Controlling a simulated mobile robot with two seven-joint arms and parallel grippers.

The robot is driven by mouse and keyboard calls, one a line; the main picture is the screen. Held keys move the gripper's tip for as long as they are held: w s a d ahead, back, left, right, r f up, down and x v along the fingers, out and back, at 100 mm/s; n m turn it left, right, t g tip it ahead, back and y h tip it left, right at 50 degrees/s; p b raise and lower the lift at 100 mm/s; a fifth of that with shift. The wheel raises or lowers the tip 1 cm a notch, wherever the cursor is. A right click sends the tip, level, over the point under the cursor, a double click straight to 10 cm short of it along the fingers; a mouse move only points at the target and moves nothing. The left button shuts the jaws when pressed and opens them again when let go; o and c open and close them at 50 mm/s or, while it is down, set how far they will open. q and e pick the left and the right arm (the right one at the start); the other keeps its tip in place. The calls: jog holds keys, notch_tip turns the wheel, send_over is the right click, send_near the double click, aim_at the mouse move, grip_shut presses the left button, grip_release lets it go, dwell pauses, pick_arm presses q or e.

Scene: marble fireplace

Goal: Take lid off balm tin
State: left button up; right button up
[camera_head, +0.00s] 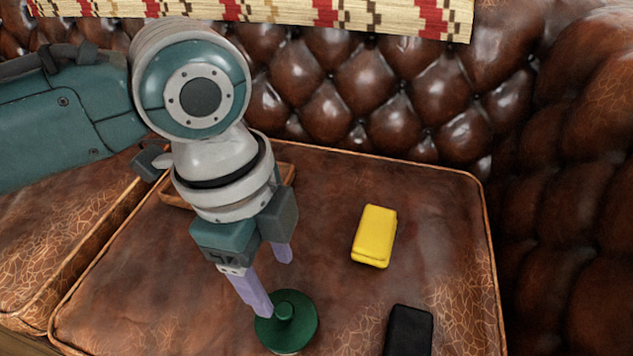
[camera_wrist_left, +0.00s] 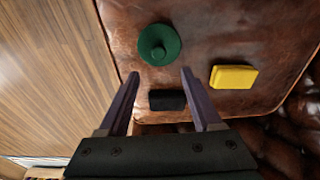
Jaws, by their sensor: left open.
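The balm tin is round, with a dark green lid (camera_head: 286,321) that has a raised knob in its middle. It sits on the brown leather seat at the bottom of the head view, and a thin pale edge shows under the lid. The lid (camera_wrist_left: 160,44) also shows in the left wrist view, ahead of the fingertips. My left gripper (camera_head: 274,285) is open and empty, pointing down with its purple fingers just behind and above the tin. In the head view one finger overlaps the lid's edge; I cannot tell if they touch. My right gripper is not in view.
A yellow block (camera_head: 375,236) lies right of the tin, and a black item (camera_head: 408,332) lies nearer the front. A wooden tray (camera_head: 174,194) is partly hidden behind my left arm. The tufted leather backrest (camera_head: 330,90) stands behind; the seat's middle is clear.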

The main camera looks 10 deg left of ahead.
aim_at(283, 309)
pick_arm(q)
jog(key=f+b, duration=0.1)
jog(key=f, duration=0.2)
jog(key=shift+s+d+f+b, duration=0.1)
jog(key=shift+d+f+b, duration=0.1)
jog(key=shift+f+b, duration=0.2)
notch_tip(283, 309, down, 5)
jog(key=b, duration=0.3)
jog(key=shift+r, duration=0.2)
grip_shut()
